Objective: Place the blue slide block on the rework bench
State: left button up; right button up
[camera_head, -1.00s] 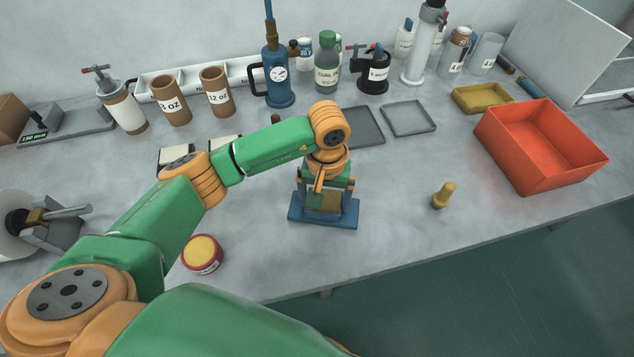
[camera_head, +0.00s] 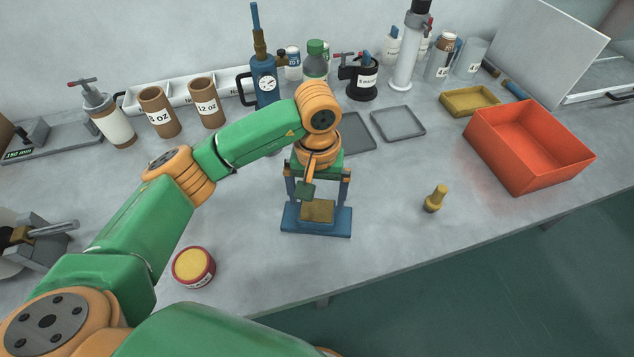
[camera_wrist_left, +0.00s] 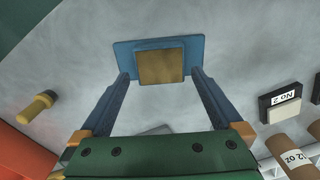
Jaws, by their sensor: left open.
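The blue slide block (camera_head: 316,224), a blue plate with a raised brass-coloured pad, sits flat on the grey bench top (camera_head: 390,260) near its front edge. It also shows in the left wrist view (camera_wrist_left: 119,57). My left gripper (camera_head: 318,196) is open and empty above the block, pointing down. Its two fingers are spread to either side of the brass pad, and their tips overlap the plate's edge in the left wrist view (camera_wrist_left: 160,75). I cannot tell whether the tips touch it. My right gripper is not in view.
A brass-coloured plug (camera_head: 435,199) and an orange-red bin (camera_head: 530,150) stand to the right. A red tin with a yellow top (camera_head: 193,267) stands at the front left. Grey trays (camera_head: 398,123), brown cups (camera_head: 159,112) and bottles line the back.

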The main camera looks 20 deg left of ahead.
aim_at(317, 211)
pick_arm(q)
notch_tip(317, 211, up, 7)
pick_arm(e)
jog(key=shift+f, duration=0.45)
